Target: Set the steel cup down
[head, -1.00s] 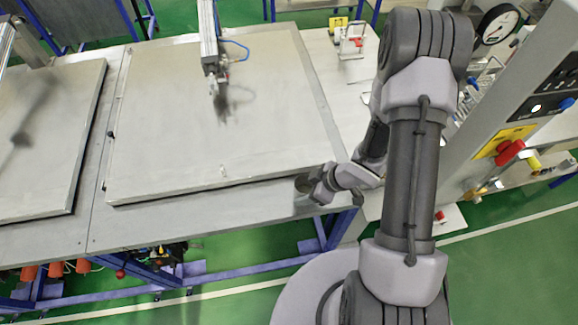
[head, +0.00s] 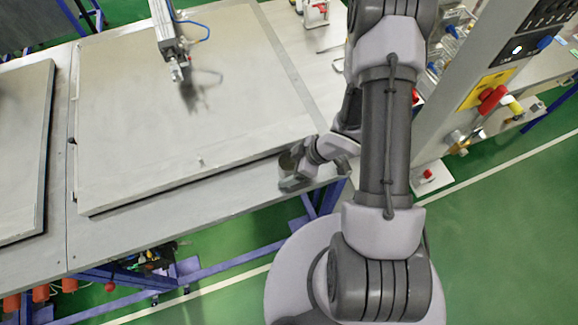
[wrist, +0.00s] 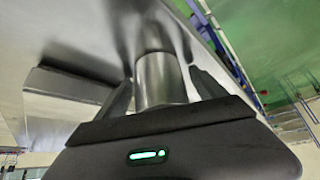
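The steel cup (wrist: 160,80) is a plain grey cylinder. In the wrist view it stands between the two fingers of my gripper (wrist: 162,84), which lie close against its sides. In the head view my gripper (head: 292,172) is low over the front right part of the steel table (head: 235,200), and the dark round top of the cup (head: 288,160) shows beside its fingers. The cup's far end meets a dark blurred reflection on the table in the wrist view. I cannot tell whether it touches the table.
A large flat lid (head: 185,110) lies just left of and behind my gripper, its edge close to the cup. A pneumatic cylinder (head: 165,35) stands over it. The table's front edge is close by. A control panel (head: 500,80) rises at the right.

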